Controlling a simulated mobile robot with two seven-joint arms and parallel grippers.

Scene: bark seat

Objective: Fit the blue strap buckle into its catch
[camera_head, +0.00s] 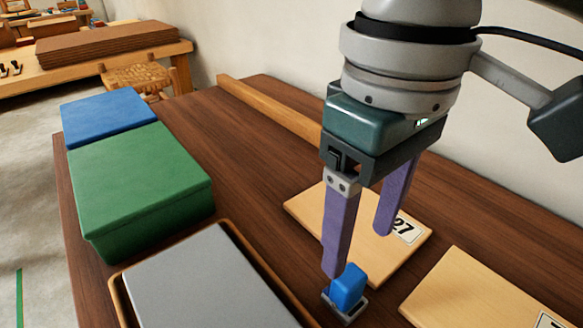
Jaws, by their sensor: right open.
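The blue strap buckle (349,286) stands at the front edge of a pale wooden board. Its lower end is at the small grey catch (343,311) beneath it, and it looks seated in it or resting on it; I cannot tell how deep. My right gripper (361,254) comes down from above with two purple fingers spread apart, empty. The nearer fingertip is just above and behind the buckle, and the other is farther back to the right over the board. I cannot tell whether the nearer finger touches the buckle. My left gripper is not in view.
The pale board (305,207) carries a label ending in 27. Another pale board (470,290) lies at the front right. A grey-topped tray (200,285), green box (140,185) and blue box (108,115) line the left. A wooden rail (270,110) runs along the wall. Dark tabletop between is clear.

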